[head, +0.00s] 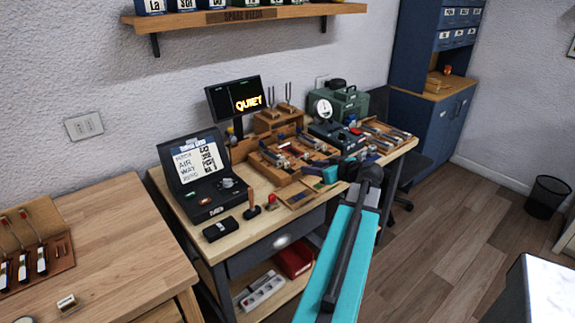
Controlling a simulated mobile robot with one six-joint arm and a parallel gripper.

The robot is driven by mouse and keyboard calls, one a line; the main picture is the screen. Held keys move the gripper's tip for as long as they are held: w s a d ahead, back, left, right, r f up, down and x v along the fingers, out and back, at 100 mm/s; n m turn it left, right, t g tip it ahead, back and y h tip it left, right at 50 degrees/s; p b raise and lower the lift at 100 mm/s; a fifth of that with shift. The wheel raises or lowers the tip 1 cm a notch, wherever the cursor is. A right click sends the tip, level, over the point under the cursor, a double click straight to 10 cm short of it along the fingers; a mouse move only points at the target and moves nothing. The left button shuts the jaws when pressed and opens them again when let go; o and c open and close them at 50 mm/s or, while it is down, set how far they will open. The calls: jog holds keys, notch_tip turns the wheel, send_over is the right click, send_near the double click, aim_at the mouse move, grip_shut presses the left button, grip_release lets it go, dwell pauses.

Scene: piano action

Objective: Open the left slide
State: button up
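A workbench (180,203) stands against the wall and carries a wooden piano-action frame (285,180) with several small dark and red parts in it. Flat wooden pieces (294,198) with darker panels lie at its front edge. I cannot tell for certain which part is the left slide, or whether it is open. My teal arm reaches up from the bottom of the view to the right part of the bench. My gripper (335,172) is small and dark there, close to the right front of the frame. Its fingers are too small and partly hidden to tell open from shut.
A black case (200,175) with a lit card, a black box (220,229) and a wooden-handled tool (251,209) stand on the left of the bench. A "QUIET" screen (235,100), a round dial (323,108) and a green machine (345,101) stand behind.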

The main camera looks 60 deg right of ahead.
aim_at(288, 164)
jog(key=shift+w, duration=0.15)
jog(key=p+x, duration=0.4)
jog(key=x, duration=0.9)
jog(key=shift+w+f, duration=0.25)
jog(key=shift+w, duration=0.05)
grip_shut()
